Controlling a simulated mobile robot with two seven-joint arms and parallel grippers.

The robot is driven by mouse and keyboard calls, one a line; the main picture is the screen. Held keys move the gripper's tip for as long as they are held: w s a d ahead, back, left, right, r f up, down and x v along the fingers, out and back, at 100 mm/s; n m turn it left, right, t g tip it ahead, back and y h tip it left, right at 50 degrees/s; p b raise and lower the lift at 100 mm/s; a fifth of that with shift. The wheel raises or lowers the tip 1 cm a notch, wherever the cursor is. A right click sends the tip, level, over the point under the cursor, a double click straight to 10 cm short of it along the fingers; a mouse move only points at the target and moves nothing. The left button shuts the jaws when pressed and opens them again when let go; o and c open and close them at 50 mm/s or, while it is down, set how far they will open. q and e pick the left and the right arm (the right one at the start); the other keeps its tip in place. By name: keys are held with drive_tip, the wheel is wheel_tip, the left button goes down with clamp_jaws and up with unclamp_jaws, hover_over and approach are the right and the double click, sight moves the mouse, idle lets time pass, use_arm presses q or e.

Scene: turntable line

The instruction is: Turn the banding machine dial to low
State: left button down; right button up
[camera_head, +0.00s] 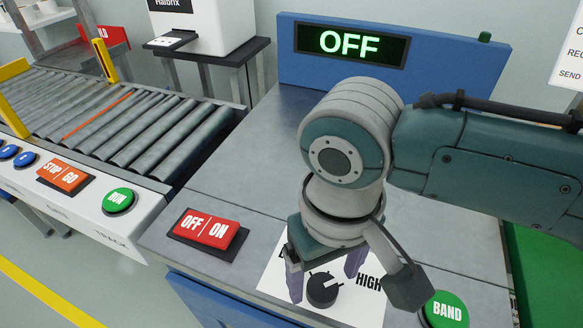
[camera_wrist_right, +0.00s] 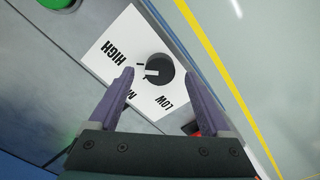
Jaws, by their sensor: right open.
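The dial (camera_head: 322,290) is a round dark knob on a white label card (camera_head: 345,312) on the banding machine's grey top. It also shows in the right wrist view (camera_wrist_right: 161,82), where its white mark points left, between HIGH and the partly hidden middle label; LOW is at the card's lower end. My right gripper (camera_head: 325,278) is open above the card, pointing down. In the wrist view its purple fingers (camera_wrist_right: 159,73) lie on either side of the dial, with gaps; I cannot tell their exact height. My left gripper is not in view.
A red OFF/ON switch (camera_head: 211,229) is left of the card, and a green BAND button (camera_head: 446,309) is right of it. A blue panel (camera_head: 440,62) behind reads OFF. A roller conveyor (camera_head: 110,118) with STOP/GO and RUN buttons stands at left.

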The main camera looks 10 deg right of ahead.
sight(322, 290)
drive_tip(key=shift+f, duration=1.15)
drive_tip(key=shift+c, duration=0.3)
clamp_jaws()
